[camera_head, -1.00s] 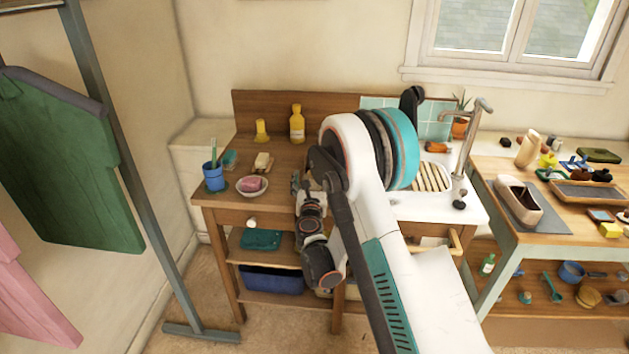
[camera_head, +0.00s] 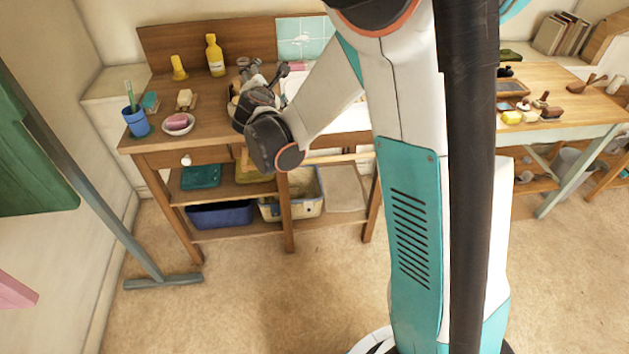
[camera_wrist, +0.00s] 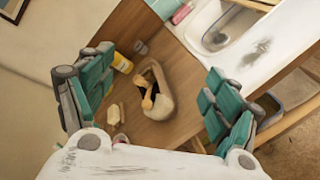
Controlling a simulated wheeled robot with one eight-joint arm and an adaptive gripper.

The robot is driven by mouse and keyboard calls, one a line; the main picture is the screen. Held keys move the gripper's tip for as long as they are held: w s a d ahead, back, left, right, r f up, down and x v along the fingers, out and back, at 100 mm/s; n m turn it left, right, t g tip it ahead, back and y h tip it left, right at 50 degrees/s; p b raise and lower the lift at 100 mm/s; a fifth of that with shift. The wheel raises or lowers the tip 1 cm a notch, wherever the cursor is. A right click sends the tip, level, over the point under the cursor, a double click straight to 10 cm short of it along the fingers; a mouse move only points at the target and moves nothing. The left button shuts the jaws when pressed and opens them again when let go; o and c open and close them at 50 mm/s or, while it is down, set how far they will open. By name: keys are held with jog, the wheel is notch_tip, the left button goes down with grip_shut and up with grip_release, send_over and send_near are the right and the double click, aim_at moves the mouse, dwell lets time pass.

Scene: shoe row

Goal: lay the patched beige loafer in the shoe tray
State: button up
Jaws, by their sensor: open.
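A beige, shoe-shaped thing (camera_wrist: 162,105) with a dark inside and a tan piece at its opening lies on the wooden counter in the wrist view. It looks like the loafer; I cannot make out a patch. In the head view only a sliver of it (camera_head: 234,103) shows beside my wrist. My gripper (camera_wrist: 160,62) is open and empty, its two teal-padded fingers on either side of the shoe in the picture, apart from it. My gripper (camera_head: 264,68) also shows over the counter in the head view. I cannot identify the shoe tray for sure.
A yellow bottle (camera_head: 215,56), a blue cup (camera_head: 136,121) and a soap dish (camera_head: 178,124) stand on the counter. The sink (camera_wrist: 215,35) adjoins it. A table (camera_head: 560,82) with a dark-centred tray (camera_head: 510,88) and small items stands at the right. A clothes rack is at the left.

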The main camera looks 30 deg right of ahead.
jog(key=s+d+r+m+g, duration=0.2)
jog(key=s+r+m, duration=0.2)
jog(key=s+m, duration=0.5)
jog(key=s+a+f+m+g+y, duration=0.1)
jog(key=s+a+m+y, duration=0.1)
jog(key=s, duration=0.7)
jog(key=s+a+f+m+g+y, duration=0.1)
jog(key=s+m, duration=0.4)
jog(key=s, duration=0.5)
jog(key=s+a+f+m+g+y, duration=0.1)
jog(key=s+a+m+g+y, duration=0.1)
jog(key=s, duration=0.7)
jog(key=shift+s+a+f+m+g+y, duration=0.3)
jog(key=shift+s+a+f+m+y, duration=0.15)
jog(key=shift+a+m, duration=0.45)
jog(key=shift+w, duration=0.1)
